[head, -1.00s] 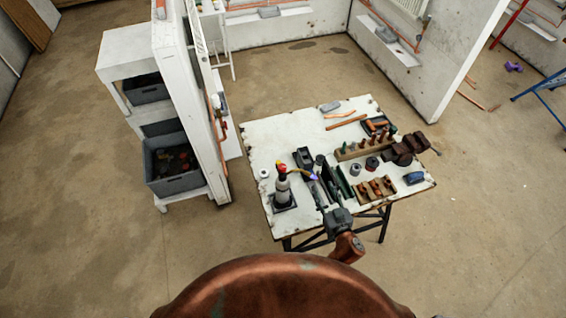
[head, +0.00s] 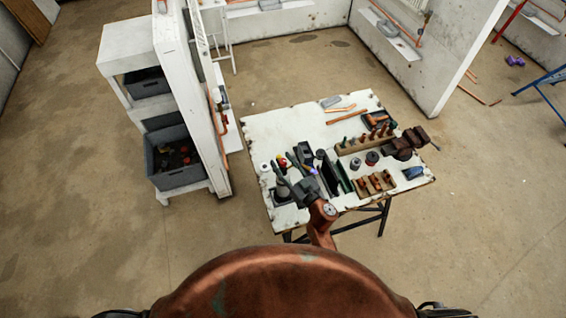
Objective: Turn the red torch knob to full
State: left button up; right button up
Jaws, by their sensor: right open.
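The torch (head: 282,194) stands upright near the left front of the white worktable, its pale body partly hidden by my right gripper. Its red knob (head: 282,162) shows as a small red spot at the top, beside a yellow part. My right gripper (head: 284,167) is open, with its fingers reaching over the torch and their tips close to the red knob. I cannot tell whether they touch it. My left gripper is not in view.
The worktable (head: 268,126) also holds a dark tool tray, wooden racks of fittings (head: 374,184), copper pipes (head: 347,117) and a brown vise (head: 404,148). A white shelf unit with a grey crate (head: 180,180) stands to the left. Floor around the table is clear.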

jog(key=shift+c, duration=0.6)
grip_shut()
jog(key=shift+y, duration=0.3)
